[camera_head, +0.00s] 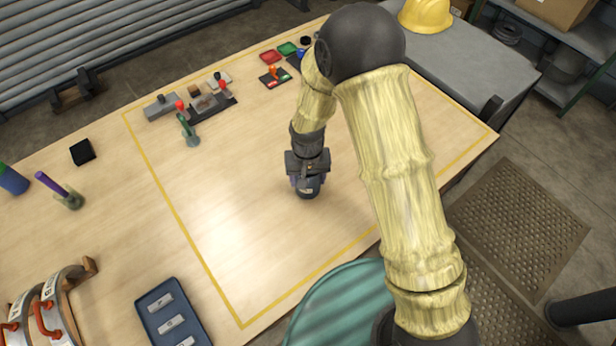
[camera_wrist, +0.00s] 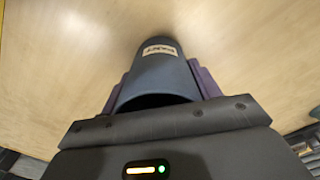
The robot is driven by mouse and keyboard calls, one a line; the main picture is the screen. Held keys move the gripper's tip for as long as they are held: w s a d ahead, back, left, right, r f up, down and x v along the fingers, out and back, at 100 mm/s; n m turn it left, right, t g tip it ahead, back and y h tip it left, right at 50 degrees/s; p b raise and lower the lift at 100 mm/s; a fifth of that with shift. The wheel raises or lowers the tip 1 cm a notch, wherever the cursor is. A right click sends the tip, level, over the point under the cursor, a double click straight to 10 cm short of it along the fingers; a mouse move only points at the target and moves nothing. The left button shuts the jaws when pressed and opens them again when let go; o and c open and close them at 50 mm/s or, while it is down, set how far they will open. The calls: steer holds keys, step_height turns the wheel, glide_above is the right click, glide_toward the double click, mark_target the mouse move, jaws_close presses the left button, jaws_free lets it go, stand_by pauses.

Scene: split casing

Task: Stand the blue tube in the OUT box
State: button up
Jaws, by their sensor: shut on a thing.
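My gripper (camera_head: 308,183) is low over the middle of the yellow-outlined table area. It is shut on a dark blue tube (camera_wrist: 157,72), wide and hollow with a pale label, its open mouth toward my wrist. A purple finger shows on either side of it in the wrist view. In the head view the tube (camera_head: 308,193) shows just below the jaws; I cannot tell whether it touches the table. Another blue cylinder with a green top (camera_head: 12,181) stands at the left edge. I can read no OUT marking, so I cannot tell which thing is the OUT box.
A purple stick in a holder (camera_head: 68,199) and a black block (camera_head: 82,152) are at left. A blue tray (camera_head: 150,306) with labelled pieces and red-handled curved casings (camera_head: 48,318) are at front left. Table around my gripper is clear.

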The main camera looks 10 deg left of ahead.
step_height(320, 180, up, 10)
steer(key=b, duration=0.2)
stand_by(0.3)
steer(key=shift+r, duration=0.1)
